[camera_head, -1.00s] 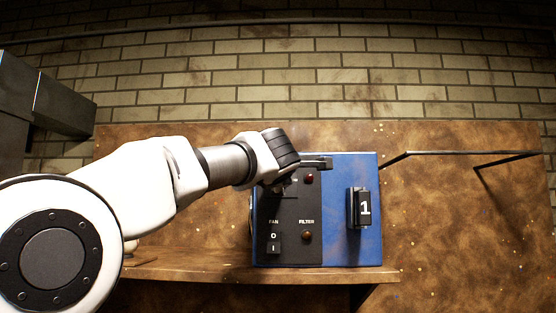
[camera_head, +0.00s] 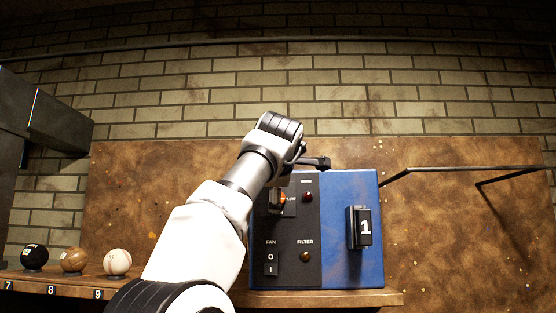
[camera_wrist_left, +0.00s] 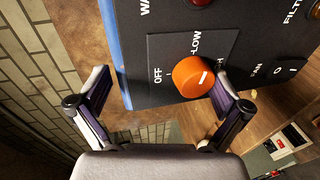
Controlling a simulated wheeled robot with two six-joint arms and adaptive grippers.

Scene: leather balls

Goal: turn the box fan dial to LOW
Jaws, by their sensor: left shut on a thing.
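The box fan's blue control box (camera_head: 352,270) stands on a wooden shelf, with a black panel (camera_head: 285,277) on its left part. The orange dial (camera_wrist_left: 191,80) shows large in the left wrist view, between printed OFF and LOW and a partly hidden H label. In the head view the dial (camera_head: 283,197) is partly covered. My right gripper is out of view.
A fan rocker switch (camera_head: 270,264), an amber filter lamp (camera_head: 305,257), a red lamp (camera_head: 308,196) and a block marked 1 (camera_head: 362,228) are on the box. Black (camera_head: 34,257), brown (camera_head: 73,260) and white (camera_head: 117,262) balls stand left. A bent black rod (camera_head: 470,168) is right.

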